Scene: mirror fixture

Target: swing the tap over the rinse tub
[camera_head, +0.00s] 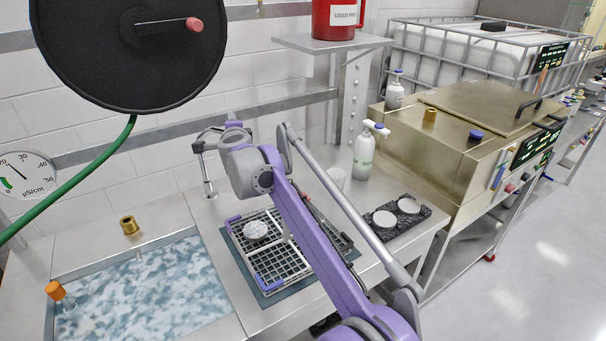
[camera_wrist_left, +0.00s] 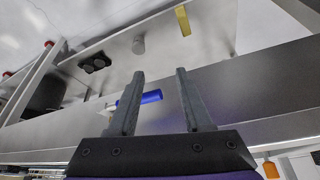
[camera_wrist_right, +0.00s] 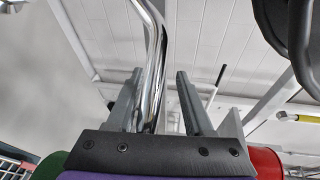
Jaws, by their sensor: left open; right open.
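The chrome tap (camera_head: 206,168) stands on the bench behind the rack, right of the water-filled tub. My right gripper (camera_head: 222,132) is up at the tap, partly hidden by its own wrist. In the right wrist view the curved chrome tap pipe (camera_wrist_right: 155,60) runs between the open fingers of my right gripper (camera_wrist_right: 160,100), nearer the left finger; whether it touches I cannot tell. The rinse tub (camera_head: 75,269) is sunk in the bench at the left and holds mottled blue-white water. My left gripper (camera_wrist_left: 155,100) is open and empty in its wrist view, outside the head view.
A black hose reel (camera_head: 90,50) with a green hose hangs at upper left. A brass fitting (camera_head: 129,225) and an orange-capped bottle (camera_head: 57,291) are at the tub. A dish rack (camera_head: 280,264) sits below my right arm.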

